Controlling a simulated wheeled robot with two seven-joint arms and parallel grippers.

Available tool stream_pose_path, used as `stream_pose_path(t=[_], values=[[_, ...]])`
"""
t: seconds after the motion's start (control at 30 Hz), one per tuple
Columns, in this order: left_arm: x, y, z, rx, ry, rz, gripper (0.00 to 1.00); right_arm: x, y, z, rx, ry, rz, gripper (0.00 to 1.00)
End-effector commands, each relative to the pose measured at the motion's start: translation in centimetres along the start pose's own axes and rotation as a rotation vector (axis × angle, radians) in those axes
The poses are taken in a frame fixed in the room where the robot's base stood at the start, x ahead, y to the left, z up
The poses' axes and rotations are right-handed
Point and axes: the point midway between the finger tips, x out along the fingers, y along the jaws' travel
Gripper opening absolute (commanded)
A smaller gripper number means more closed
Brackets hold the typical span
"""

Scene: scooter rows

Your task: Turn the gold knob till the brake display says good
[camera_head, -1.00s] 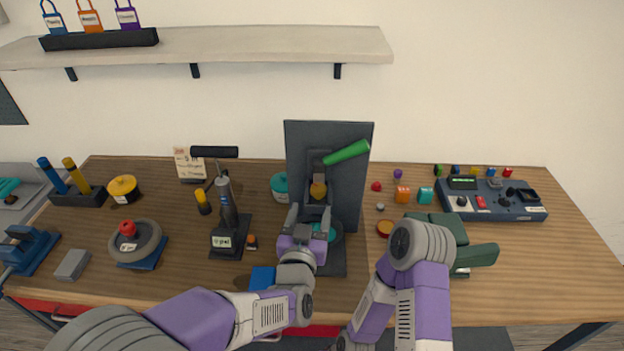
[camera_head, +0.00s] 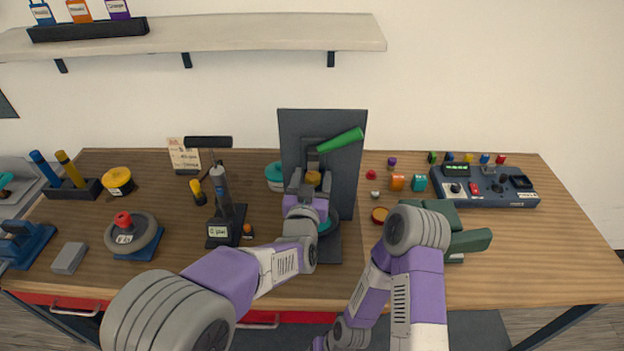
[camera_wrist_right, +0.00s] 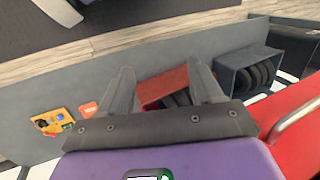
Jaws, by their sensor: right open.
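The gold knob (camera_head: 313,178) is on the front of an upright dark panel (camera_head: 345,190), below a green handle grip (camera_head: 341,141). My left gripper (camera_head: 311,183) is at the knob, one finger on each side. The fingers look apart, with the knob between them; contact is too small to make out. A small display with green marks (camera_head: 456,169) is on the control box at the right; its text is unreadable. My right gripper (camera_wrist_right: 162,88) is open and empty in the right wrist view, low near the bench front.
A dark green object (camera_head: 470,240) lies at the right beside my right arm. The bench's right end (camera_head: 560,250) is clear. Boxes with wheels (camera_wrist_right: 250,70) show in the right wrist view.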

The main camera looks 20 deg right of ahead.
Motion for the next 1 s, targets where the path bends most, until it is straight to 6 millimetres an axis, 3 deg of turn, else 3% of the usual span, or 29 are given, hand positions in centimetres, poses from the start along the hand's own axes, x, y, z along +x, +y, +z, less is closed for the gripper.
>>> stream_pose_path(t=[0.03,0.37,0.67,1.0], values=[[0.0,0.0,0.0,0.000,0.000,0.000,0.57,0.0,0.0,0.0,0.000,0.000,0.000,0.65],[0.0,0.0,0.0,0.000,0.000,0.000,0.09,0.0,0.0,0.0,0.000,0.000,0.000,0.65],[0.0,-0.1,0.2,-0.003,0.002,0.036,0.09,1.1,0.4,0.0,0.000,0.000,0.000,0.65],[0.0,-0.7,0.4,-0.001,0.005,0.199,0.09,4.9,1.8,-0.2,0.000,0.000,0.000,0.65]])
